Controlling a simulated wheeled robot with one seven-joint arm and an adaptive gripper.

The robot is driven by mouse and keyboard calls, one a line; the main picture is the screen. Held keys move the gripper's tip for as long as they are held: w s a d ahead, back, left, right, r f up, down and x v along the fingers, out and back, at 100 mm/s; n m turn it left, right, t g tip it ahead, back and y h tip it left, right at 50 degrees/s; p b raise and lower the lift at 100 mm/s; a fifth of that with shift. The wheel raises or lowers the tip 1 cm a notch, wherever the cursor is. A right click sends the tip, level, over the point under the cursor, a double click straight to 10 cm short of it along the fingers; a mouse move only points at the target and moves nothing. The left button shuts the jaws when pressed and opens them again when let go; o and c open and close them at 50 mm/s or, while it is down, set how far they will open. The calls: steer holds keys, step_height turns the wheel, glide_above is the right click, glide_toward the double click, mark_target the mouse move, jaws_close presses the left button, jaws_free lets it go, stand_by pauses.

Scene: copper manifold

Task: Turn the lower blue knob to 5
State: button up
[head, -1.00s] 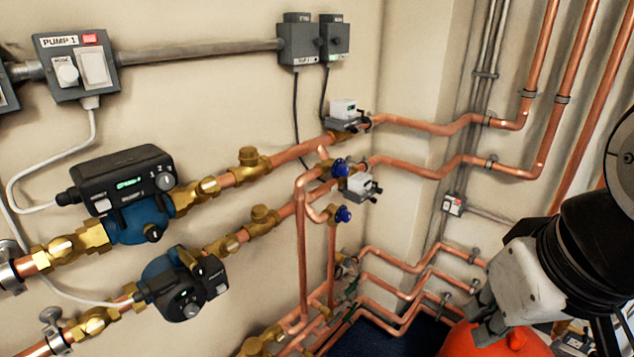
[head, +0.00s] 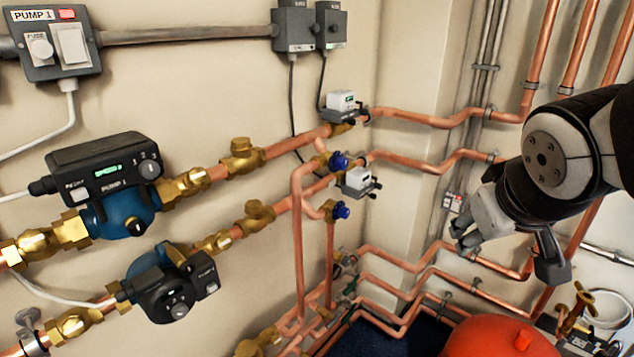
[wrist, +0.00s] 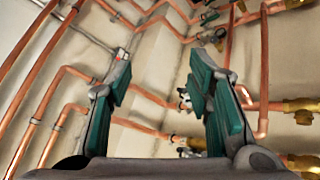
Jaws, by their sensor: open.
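The lower blue knob (head: 341,211) sits on a short copper branch beside the vertical pipe, in the middle of the head view. A second blue knob (head: 339,161) sits just above it. The number or mark on either knob is too small to read. My gripper (head: 466,242) is to the right of the knobs and apart from them, with nothing in its jaws. In the wrist view my gripper (wrist: 162,72) shows two green-padded fingers spread open. I cannot pick out the lower blue knob surely in the wrist view.
White actuator boxes (head: 342,101) (head: 358,180) sit on the copper pipes near the knobs. Pump 1 (head: 123,212) and a lower pump (head: 172,288) are at the left. A red vessel (head: 500,338) stands below my gripper. Open space lies between my gripper and the knobs.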

steer(key=w+d+f+n+t+b, duration=0.2)
steer(key=w+d+f, duration=0.1)
steer(key=w, duration=0.7)
steer(key=n+t+y+b, duration=0.4)
steer(key=n+y+b, duration=0.6)
steer(key=y, duration=0.6)
glide_toward(347, 214)
steer(key=shift+m, duration=0.8)
steer(key=b+x, duration=0.3)
steer(key=x, duration=0.6)
steer(key=shift+w, duration=0.1)
steer(key=shift+c, duration=0.5)
jaws_close()
